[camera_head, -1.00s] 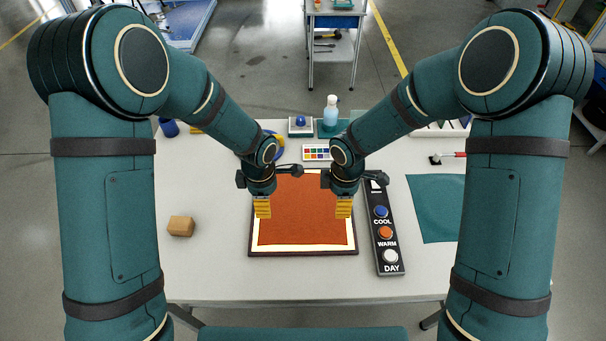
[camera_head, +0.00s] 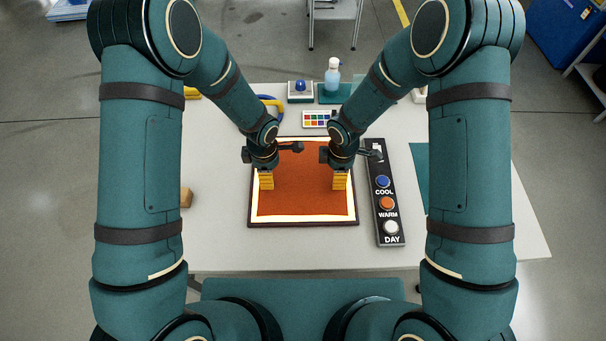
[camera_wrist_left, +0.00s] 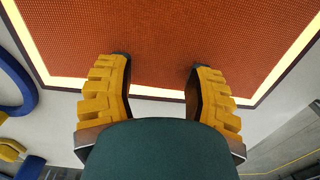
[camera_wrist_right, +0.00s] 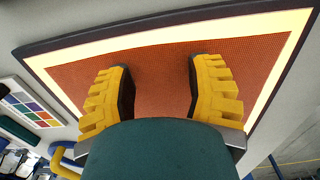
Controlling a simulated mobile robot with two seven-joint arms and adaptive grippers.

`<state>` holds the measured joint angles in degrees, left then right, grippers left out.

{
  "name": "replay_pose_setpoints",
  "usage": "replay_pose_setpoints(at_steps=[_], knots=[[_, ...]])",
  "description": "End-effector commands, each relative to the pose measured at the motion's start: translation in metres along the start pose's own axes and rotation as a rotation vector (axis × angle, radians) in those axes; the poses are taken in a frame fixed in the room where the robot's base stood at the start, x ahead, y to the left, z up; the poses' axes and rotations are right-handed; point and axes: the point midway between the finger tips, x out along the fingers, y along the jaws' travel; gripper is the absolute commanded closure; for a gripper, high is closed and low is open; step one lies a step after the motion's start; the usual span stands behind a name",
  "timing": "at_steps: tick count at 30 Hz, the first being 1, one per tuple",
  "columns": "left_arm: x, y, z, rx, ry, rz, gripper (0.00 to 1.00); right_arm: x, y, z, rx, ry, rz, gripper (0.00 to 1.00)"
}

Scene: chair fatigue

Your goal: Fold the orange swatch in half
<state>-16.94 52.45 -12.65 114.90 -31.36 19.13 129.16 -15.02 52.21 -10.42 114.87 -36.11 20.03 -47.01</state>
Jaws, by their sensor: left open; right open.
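The orange swatch (camera_head: 300,195) lies spread flat on a framed board with a cream surface and dark rim (camera_head: 303,224). My left gripper (camera_head: 266,186) is over the swatch's left part, its yellow fingers pointing down. In the left wrist view its fingers (camera_wrist_left: 158,75) are apart with nothing between them but swatch below. My right gripper (camera_head: 340,186) is over the swatch's right part. In the right wrist view its fingers (camera_wrist_right: 160,75) are also apart and empty above the swatch. The swatch's far edge is partly hidden by my arms.
A dark button panel (camera_head: 387,213) stands right of the board. A colour chart (camera_head: 317,118), a blue-button box (camera_head: 300,90) and a bottle (camera_head: 332,76) are behind. A wooden block (camera_head: 186,197) is partly hidden at left. The white table is clear in front.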

Motion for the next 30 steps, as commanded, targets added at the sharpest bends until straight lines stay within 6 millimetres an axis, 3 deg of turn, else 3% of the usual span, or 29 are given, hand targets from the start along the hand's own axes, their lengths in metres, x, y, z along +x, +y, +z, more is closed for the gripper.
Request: replay_pose_setpoints(at_steps=[16,25,30], knots=[[0.0056,0.0002,-0.0001,0.0,0.0,0.001,0.45,0.0056,0.0002,0.0,0.0,0.0,0.001,0.44],[0.007,0.0001,-0.0002,0.0,0.0,0.0,0.97,0.0071,-0.0002,0.0001,0.0,0.0,-0.001,0.97],[0.0088,0.0001,-0.0003,-0.001,0.0,0.0,1.0,0.009,-0.0003,0.0003,0.001,0.0,-0.001,1.0]])
